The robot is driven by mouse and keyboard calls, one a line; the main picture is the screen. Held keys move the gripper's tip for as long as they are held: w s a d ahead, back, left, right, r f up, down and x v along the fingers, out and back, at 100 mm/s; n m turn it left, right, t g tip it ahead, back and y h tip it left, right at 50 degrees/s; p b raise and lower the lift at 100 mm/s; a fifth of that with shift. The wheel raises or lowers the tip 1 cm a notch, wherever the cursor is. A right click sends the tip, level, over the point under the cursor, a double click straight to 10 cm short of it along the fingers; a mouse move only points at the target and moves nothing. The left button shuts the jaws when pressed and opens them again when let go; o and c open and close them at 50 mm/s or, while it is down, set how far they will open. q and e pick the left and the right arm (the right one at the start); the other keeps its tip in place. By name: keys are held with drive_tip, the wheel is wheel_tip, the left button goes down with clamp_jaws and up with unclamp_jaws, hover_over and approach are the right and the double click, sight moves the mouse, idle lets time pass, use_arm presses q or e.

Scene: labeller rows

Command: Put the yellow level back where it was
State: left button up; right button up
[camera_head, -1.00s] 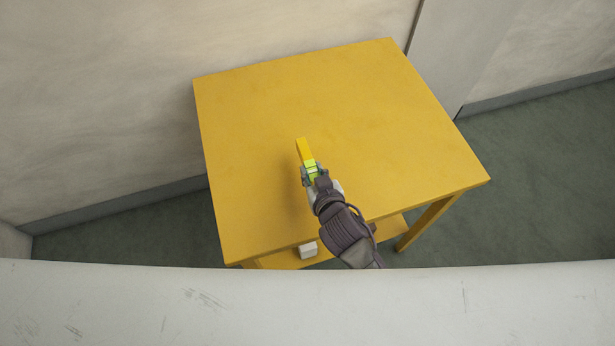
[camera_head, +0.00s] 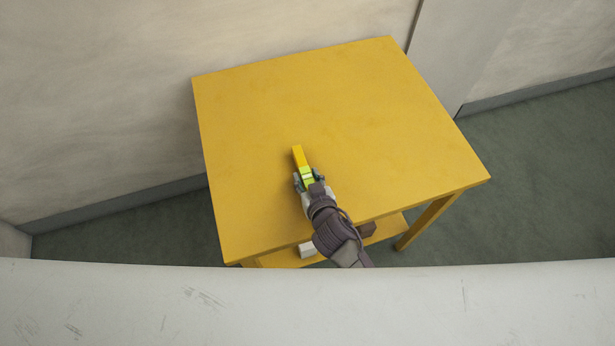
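The yellow level (camera_head: 299,156), with a bright green part near the fingers, shows over the yellow table (camera_head: 350,110). My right gripper (camera_head: 308,179) is shut on the level's near end, and the level's far end points away from me. Whether the level touches the tabletop or is held just above it, I cannot tell. The rest of the level is hidden by the gripper. My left gripper is not in view.
The tabletop is otherwise bare. On the table's lower shelf are a white block (camera_head: 307,249) and a brown object (camera_head: 367,230), partly hidden by my arm. A wall (camera_head: 110,100) stands behind the table. Open floor (camera_head: 550,180) lies to the right.

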drive_tip(key=shift+o, duration=0.4)
drive_tip(key=shift+r, duration=0.1)
drive_tip(key=shift+s+r, duration=0.1)
drive_tip(key=shift+r, duration=0.05)
drive_tip(key=v, duration=1.1)
drive_tip(key=shift+s+d+r+b, duration=0.15)
drive_tip(key=shift+s+b, duration=0.15)
drive_tip(key=shift+s, duration=0.1)
